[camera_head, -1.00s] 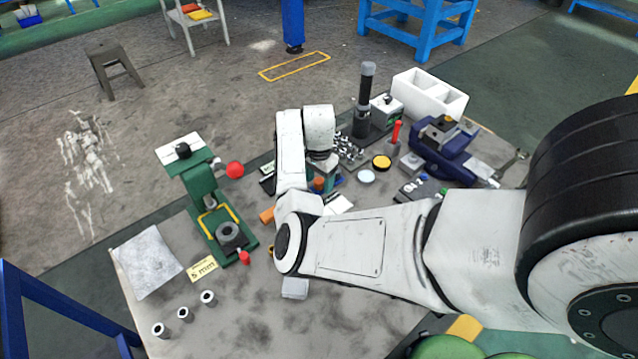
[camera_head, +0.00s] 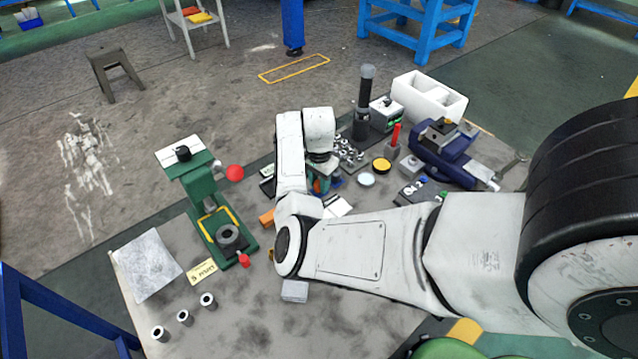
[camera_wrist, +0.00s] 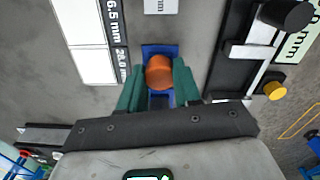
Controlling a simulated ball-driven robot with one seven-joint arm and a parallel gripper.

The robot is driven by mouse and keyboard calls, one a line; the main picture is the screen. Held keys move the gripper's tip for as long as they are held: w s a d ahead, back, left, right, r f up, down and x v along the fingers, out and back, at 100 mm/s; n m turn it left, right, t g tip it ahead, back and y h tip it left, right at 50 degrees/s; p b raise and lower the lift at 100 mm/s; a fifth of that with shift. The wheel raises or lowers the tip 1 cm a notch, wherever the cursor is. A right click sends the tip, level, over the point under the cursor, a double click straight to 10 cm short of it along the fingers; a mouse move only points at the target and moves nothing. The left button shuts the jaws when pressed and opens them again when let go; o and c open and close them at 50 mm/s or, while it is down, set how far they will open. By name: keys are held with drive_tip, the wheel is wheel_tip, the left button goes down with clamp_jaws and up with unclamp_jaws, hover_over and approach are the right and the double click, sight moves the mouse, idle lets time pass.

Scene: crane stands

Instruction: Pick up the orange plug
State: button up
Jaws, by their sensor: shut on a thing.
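The orange plug (camera_wrist: 159,72) shows in the wrist view as a round orange top between the two green fingers of my gripper (camera_wrist: 158,82). The fingers touch it on both sides, so my gripper is shut on it. A blue holder (camera_wrist: 160,50) lies behind and beneath the plug; I cannot tell whether the plug is still in it or just above it. In the head view my gripper (camera_head: 322,182) points down at the middle of the table, and my arm hides much of that spot.
A green press with a red knob (camera_head: 234,172) stands to the left. Metal rings (camera_head: 208,300) lie at the front left. A blue vise (camera_head: 440,155) and a white divided box (camera_head: 430,95) stand at the right. In the wrist view, a black gauge with a yellow knob (camera_wrist: 274,90) is close at right.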

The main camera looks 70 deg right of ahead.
drive_tip(key=shift+r, duration=0.6)
drive_tip(key=s+a+r+p, duration=0.2)
drive_tip(key=s+a+r, duration=0.2)
drive_tip(key=s+r, duration=0.7)
drive_tip(key=shift+s+r, duration=0.35)
drive_tip(key=shift+s, duration=0.8)
drive_tip(key=shift+a, duration=0.1)
